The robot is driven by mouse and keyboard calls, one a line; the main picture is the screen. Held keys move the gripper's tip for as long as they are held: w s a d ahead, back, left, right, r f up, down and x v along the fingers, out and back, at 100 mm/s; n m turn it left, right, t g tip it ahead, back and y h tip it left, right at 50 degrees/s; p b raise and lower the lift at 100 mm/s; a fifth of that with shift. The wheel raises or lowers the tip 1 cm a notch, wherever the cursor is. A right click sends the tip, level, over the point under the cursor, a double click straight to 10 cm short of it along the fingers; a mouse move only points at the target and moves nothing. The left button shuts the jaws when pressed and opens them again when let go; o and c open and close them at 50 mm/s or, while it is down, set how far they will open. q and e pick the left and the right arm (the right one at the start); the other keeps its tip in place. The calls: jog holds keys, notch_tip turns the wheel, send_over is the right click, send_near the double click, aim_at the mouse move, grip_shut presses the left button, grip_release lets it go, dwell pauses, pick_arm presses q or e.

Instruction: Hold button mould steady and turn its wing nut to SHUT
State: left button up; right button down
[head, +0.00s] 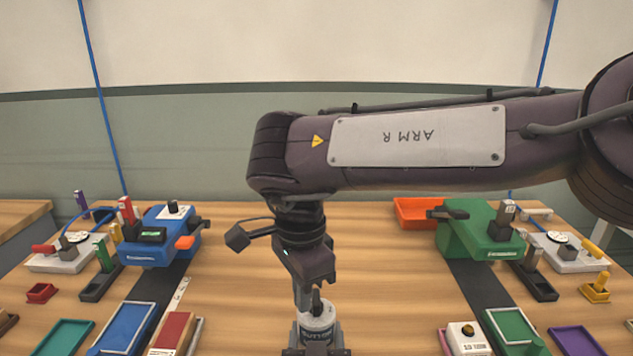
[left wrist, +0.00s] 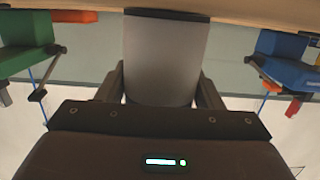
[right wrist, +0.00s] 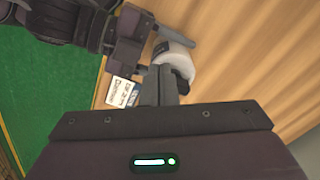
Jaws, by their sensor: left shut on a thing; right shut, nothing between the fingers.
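The button mould (head: 317,319) is a pale grey-white cylinder at the bottom centre of the head view. My left gripper (head: 318,348) is shut on its sides. In the left wrist view the mould (left wrist: 165,58) stands between the two fingers. A small dark piece, seemingly the wing nut (head: 317,301), sits on the mould's top; its turn position cannot be read. My right gripper (head: 303,298) points down just above the mould, fingers together and empty. In the right wrist view its fingertips are beside the white mould (right wrist: 178,62); I cannot tell whether they touch the nut.
A blue machine (head: 160,240) stands at left and a green machine (head: 480,232) at right. An orange tray (head: 411,212) lies behind the green machine. Several small trays and blocks line both sides. The middle of the wooden table (head: 235,285) is clear. My right arm crosses above.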

jog(key=shift+f, duration=0.8)
jog(key=shift+w+d, duration=0.4)
jog(key=shift+w, duration=0.15)
dwell(0.7)
jog(key=shift+w+a, duration=0.15)
jog(key=shift+w, duration=0.05)
jog(key=shift+w+a, duration=0.4)
jog(key=shift+w, duration=0.15)
jog(key=shift+w, duration=0.1)
jog(key=shift+a, duration=0.2)
dwell(0.5)
